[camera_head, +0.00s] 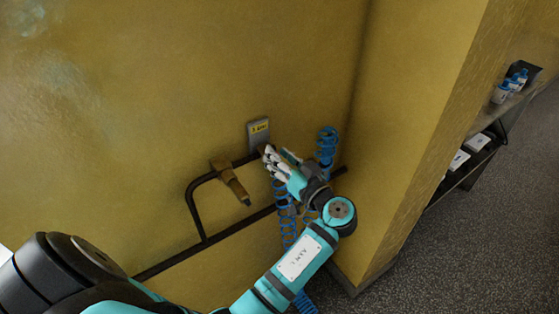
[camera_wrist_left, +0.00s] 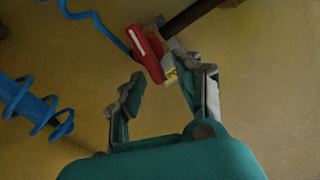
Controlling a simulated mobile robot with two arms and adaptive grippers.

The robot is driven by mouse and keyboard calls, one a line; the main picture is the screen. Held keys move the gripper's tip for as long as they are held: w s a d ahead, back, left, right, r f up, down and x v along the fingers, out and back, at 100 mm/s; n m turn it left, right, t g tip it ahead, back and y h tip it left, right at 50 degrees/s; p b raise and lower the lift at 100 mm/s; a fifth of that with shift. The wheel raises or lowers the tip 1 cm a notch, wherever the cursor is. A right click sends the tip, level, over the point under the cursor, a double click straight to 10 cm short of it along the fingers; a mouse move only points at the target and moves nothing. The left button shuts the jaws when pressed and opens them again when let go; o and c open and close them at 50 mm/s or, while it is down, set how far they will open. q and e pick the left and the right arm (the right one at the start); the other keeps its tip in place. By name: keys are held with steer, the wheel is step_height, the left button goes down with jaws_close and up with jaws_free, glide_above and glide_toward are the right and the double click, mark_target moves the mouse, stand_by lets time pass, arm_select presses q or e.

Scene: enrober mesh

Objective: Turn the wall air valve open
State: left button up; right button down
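The wall air valve shows in the left wrist view as a red lever handle (camera_wrist_left: 146,52) with a white stripe, on a pale metal body by a dark pipe (camera_wrist_left: 190,16). My left gripper (camera_wrist_left: 160,76) is open, its two fingers spread, with the red handle just beyond the fingertips. I cannot tell whether it touches the valve; nothing shows gripped. In the head view, my left gripper (camera_head: 270,160) is at the wall, just below a grey plate with a yellow label (camera_head: 259,129). It hides the valve there. My right gripper is not in view.
A blue coiled hose (camera_head: 326,143) hangs near my left gripper, with more coils below. A dark pipe rail (camera_head: 189,203) runs along the yellow wall, with a brown nozzle-like tool (camera_head: 236,187) on it. A wall corner stands right; shelves (camera_head: 487,140) lie beyond it.

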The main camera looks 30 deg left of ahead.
arm_select(q)
step_height(320, 180, up, 8)
steer(key=shift+r, duration=0.2)
